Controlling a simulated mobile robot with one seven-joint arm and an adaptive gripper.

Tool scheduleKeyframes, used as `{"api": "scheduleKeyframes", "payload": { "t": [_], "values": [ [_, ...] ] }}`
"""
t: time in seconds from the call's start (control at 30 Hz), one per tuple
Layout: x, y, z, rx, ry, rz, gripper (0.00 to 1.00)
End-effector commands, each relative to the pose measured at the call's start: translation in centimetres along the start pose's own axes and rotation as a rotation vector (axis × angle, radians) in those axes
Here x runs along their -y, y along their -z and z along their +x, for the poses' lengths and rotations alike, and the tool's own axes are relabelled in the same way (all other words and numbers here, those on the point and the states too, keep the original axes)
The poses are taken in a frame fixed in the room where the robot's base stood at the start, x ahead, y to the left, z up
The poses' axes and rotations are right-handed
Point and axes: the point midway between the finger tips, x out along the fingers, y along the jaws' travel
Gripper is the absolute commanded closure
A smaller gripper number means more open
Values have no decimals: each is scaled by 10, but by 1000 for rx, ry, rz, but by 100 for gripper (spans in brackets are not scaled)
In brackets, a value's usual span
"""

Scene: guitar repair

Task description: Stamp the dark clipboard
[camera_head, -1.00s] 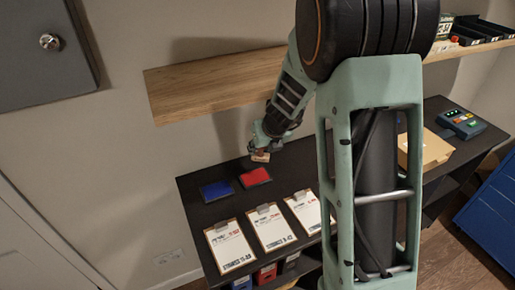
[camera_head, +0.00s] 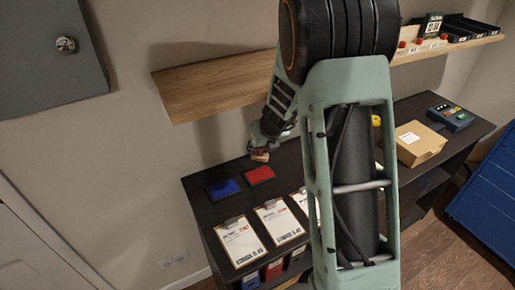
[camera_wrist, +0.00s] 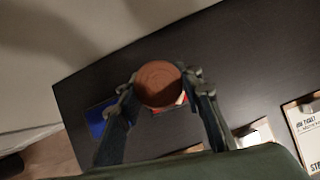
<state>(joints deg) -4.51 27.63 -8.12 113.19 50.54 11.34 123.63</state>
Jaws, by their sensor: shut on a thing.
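My gripper (camera_head: 262,146) is shut on a round wooden stamp (camera_wrist: 159,84), seen from its top in the wrist view. In the head view the stamp (camera_head: 260,156) hangs above the table's back edge, just behind the red ink pad (camera_head: 259,175). A blue ink pad (camera_head: 223,189) lies left of the red one. Three clipboards with white sheets lie in a row in front: the left (camera_head: 240,243), the middle (camera_head: 279,222) and the right (camera_head: 301,200), which my arm partly hides. I cannot tell which is the dark one. The stamp's face is hidden.
The dark table (camera_head: 210,212) carries a cardboard box (camera_head: 419,146) and a device with lit buttons (camera_head: 450,117) at the right. A wooden shelf (camera_head: 215,83) runs along the wall above. Coloured bins (camera_head: 273,270) stand below the tabletop. A blue cabinet (camera_head: 487,190) stands at right.

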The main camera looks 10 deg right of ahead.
Motion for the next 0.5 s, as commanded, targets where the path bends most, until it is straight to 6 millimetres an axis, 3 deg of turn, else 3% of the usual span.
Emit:
{"api": "scheduleKeyframes", "payload": {
  "t": [0.27, 0.5],
  "values": [
    [3, 1, 4, 0, 4, 6, 84],
    [3, 10, 18, 0, 3, 6, 84]
  ]
}}
